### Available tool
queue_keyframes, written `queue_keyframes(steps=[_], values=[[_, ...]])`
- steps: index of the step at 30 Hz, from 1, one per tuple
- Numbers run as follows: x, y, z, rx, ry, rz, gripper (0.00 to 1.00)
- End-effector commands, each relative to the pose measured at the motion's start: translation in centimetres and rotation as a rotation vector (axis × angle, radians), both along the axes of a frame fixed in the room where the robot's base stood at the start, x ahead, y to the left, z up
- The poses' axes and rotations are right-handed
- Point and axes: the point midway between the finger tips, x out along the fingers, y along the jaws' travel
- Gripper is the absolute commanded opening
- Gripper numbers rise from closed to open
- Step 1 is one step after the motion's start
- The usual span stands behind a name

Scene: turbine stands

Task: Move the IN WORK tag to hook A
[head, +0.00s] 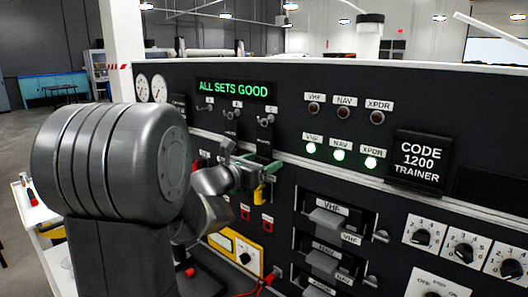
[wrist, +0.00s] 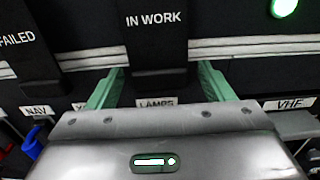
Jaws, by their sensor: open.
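The IN WORK tag (wrist: 154,40) is a black plate with white lettering, hanging upright in the middle of the wrist view. In the head view a dark tag (head: 264,142) hangs below the rightmost of several small hooks, just above my gripper. My gripper (head: 247,174) is open. In the wrist view its two green fingers (wrist: 158,82) stand on either side of the tag's lower end, with gaps visible. The tag's top is out of the wrist view.
A FAILED tag (wrist: 16,48) hangs left of the IN WORK tag. A ledge (wrist: 235,48) runs behind the tags. VHF modules with handles (head: 328,218) are at lower right, and a yellow panel (head: 236,250) is below. The display (head: 232,88) reads ALL SETS GOOD.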

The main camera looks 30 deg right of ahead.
Motion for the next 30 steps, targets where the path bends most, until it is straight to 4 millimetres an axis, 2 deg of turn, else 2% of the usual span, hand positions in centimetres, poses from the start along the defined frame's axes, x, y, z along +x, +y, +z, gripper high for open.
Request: queue_keyframes(steps=[28,30], values=[[-0.02,0.02,0.03,-0.001,-0.001,0.000,0.75],[-0.02,0.02,0.02,-0.001,-0.001,0.000,0.63]])
